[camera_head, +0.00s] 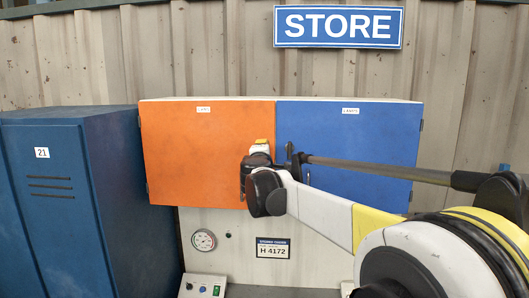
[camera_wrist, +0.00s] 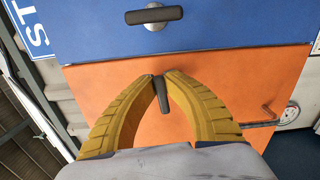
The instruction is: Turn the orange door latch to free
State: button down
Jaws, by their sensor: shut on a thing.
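The orange door (camera_head: 195,150) is the left door of the wall cabinet and looks closed in the head view. It also fills the middle of the wrist view (camera_wrist: 235,78). My gripper (camera_head: 259,150) is at its right edge and covers the latch there. In the wrist view, the yellow fingers of my gripper (camera_wrist: 161,80) are closed around a dark latch handle (camera_wrist: 163,98). This handle points nearly up and down in the wrist picture, slightly tilted, roughly square to the blue door's latch (camera_wrist: 154,15).
The blue door (camera_head: 345,135) adjoins on the right, with its latch close beside my fingers. A blue locker (camera_head: 100,190) stands at the left. A gauge (camera_head: 204,240), a plate (camera_head: 272,248) and a control box (camera_head: 203,286) are below. A STORE sign (camera_head: 338,27) hangs above.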

jog(key=shift+m, duration=0.6)
jog(key=shift+f, duration=0.1)
jog(key=c, duration=1.5)
grip_release()
jog(key=shift+o, duration=0.2)
jog(key=s, duration=1.2)
jog(key=shift+a, duration=0.25)
